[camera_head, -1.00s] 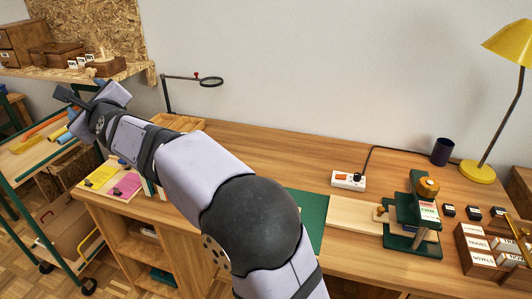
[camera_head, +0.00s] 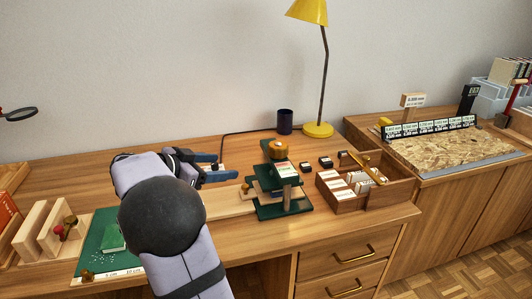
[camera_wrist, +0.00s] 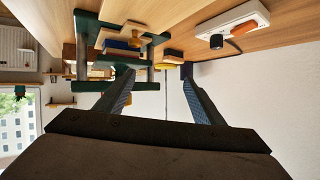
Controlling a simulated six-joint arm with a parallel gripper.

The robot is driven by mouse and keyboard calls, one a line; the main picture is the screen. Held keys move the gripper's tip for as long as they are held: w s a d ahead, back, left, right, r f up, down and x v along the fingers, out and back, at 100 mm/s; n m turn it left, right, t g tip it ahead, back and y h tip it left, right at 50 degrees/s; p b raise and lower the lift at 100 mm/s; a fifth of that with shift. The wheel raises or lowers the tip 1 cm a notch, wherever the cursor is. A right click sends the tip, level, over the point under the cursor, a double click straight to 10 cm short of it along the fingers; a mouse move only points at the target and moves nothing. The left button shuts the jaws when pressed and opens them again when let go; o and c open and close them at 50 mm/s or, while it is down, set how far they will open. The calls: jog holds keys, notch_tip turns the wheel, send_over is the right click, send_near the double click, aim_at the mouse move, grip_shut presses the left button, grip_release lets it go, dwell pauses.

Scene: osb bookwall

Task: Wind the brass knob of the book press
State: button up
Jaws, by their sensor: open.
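The green book press (camera_head: 284,190) stands on the right part of the bench, with a label on its top. In the upside-down wrist view, the press (camera_wrist: 84,52) is at upper left, beyond the open fingers.
A pale board (camera_head: 228,204) lies left of the press. A wooden card box (camera_head: 345,205) stands close at its right. A yellow lamp (camera_head: 318,129) and a dark cup (camera_head: 285,122) stand behind. A power strip (camera_wrist: 232,22) and its cable lie near the wall.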

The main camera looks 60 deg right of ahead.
aim_at(269, 151)
jog(key=s+d+r+m+g+p, duration=0.1)
jog(key=s+d+g, duration=0.1)
jog(key=s, duration=0.1)
jog(key=s+d+r+m+g+h+p, duration=0.1)
jog(key=s+d+g, duration=0.2)
jog(key=s+d+r+g+h+p, duration=0.1)
jog(key=s+d+r+g, duration=0.1)
jog(key=s+d, duration=0.1)
jog(key=shift+s+m+g, duration=0.3)
jog(key=shift+s+m, duration=0.1)
jog(key=shift+s, duration=0.1)
jog(key=shift+s+d+f, duration=0.2)
jog(key=shift+s, duration=0.1)
jog(key=shift+p+x, duration=0.95)
jog(key=shift+x, duration=2.65)
jog(key=shift+f, duration=0.1)
jog(key=c, duration=1)
